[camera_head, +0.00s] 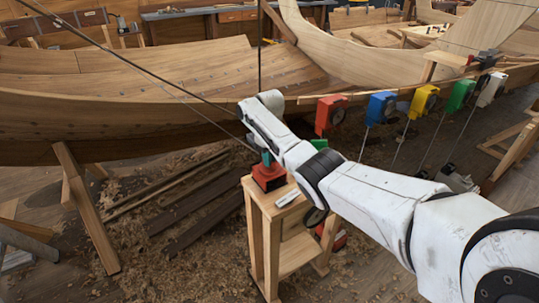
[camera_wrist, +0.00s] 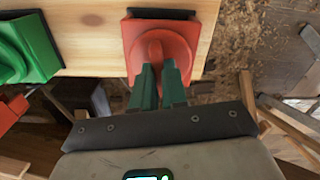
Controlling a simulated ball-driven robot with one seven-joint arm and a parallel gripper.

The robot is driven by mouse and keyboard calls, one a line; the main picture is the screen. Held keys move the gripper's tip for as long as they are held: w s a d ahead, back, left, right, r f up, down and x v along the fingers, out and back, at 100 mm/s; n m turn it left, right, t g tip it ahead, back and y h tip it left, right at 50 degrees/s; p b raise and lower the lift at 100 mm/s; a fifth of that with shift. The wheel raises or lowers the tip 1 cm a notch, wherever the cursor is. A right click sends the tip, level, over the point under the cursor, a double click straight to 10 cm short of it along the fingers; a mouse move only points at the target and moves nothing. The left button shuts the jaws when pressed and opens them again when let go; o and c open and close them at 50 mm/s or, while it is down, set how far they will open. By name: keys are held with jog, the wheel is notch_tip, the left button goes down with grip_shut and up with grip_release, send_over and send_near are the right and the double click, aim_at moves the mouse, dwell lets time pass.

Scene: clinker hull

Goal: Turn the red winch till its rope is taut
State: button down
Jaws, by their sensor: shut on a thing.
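The red winch (camera_head: 269,178) sits on top of a small wooden stand (camera_head: 262,205), below the end of my arm. In the wrist view the red winch (camera_wrist: 160,38) has a rounded raised part on a square base with a dark edge. My gripper (camera_wrist: 159,72) has green fingers close together, shut on the near side of that raised part. In the head view my gripper (camera_head: 266,158) points down at the winch and hides part of it. A thin dark rope (camera_head: 160,79) runs from the upper left down toward the winch and looks nearly straight; its end is hidden.
A green winch (camera_wrist: 22,48) stands left of the red one on the same top. Red (camera_head: 330,115), blue (camera_head: 380,107), yellow (camera_head: 424,100), green and white blocks hang along a rail at the right. The wooden hull (camera_head: 110,110) fills the back left.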

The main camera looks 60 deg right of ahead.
jog(key=m, duration=0.3)
jog(key=shift+p, duration=0.35)
jog(key=shift+m, duration=0.5)
jog(key=shift+w, duration=0.1)
jog(key=c, duration=1.2)
grip_release()
jog(key=shift+o, duration=0.2)
jog(key=shift+r, duration=0.1)
notch_tip(320, 180, up, 11)
